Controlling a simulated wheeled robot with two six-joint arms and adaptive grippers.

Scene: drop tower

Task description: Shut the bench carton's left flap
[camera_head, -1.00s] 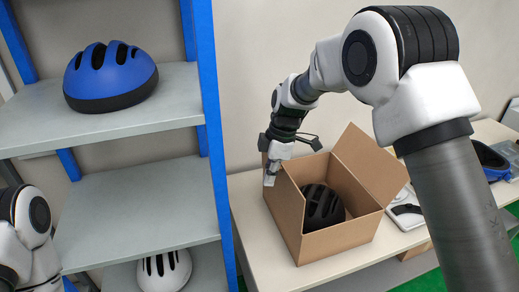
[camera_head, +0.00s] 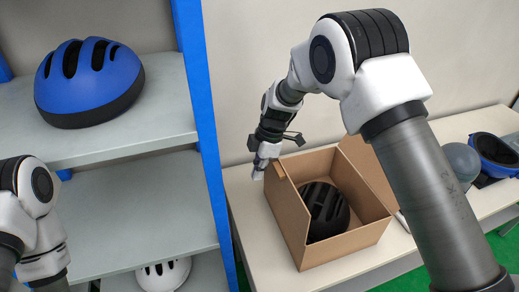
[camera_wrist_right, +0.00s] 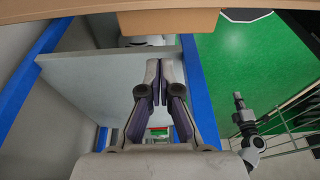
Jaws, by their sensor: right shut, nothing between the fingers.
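The open carton (camera_head: 345,242) stands on the bench with a black helmet (camera_head: 324,210) inside. Its right flap (camera_head: 366,172) stands up, partly behind my right arm. I cannot tell the left flap apart from the carton's left side (camera_head: 286,215). My right gripper (camera_head: 256,173) is shut and empty, just outside the carton's far left corner, pointing down. In the right wrist view, its shut fingers (camera_wrist_right: 159,72) lie below a brown cardboard edge (camera_wrist_right: 165,22); contact cannot be told. My left arm shows at the left edge, but its gripper is out of view.
A blue-posted shelf (camera_head: 140,200) stands left of the bench (camera_head: 255,235), holding a blue helmet (camera_head: 90,82) above and a white helmet (camera_head: 163,275) below. A grey rounded object (camera_head: 461,160) and a blue item (camera_head: 494,155) lie on the bench's right. My right arm spans above the carton.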

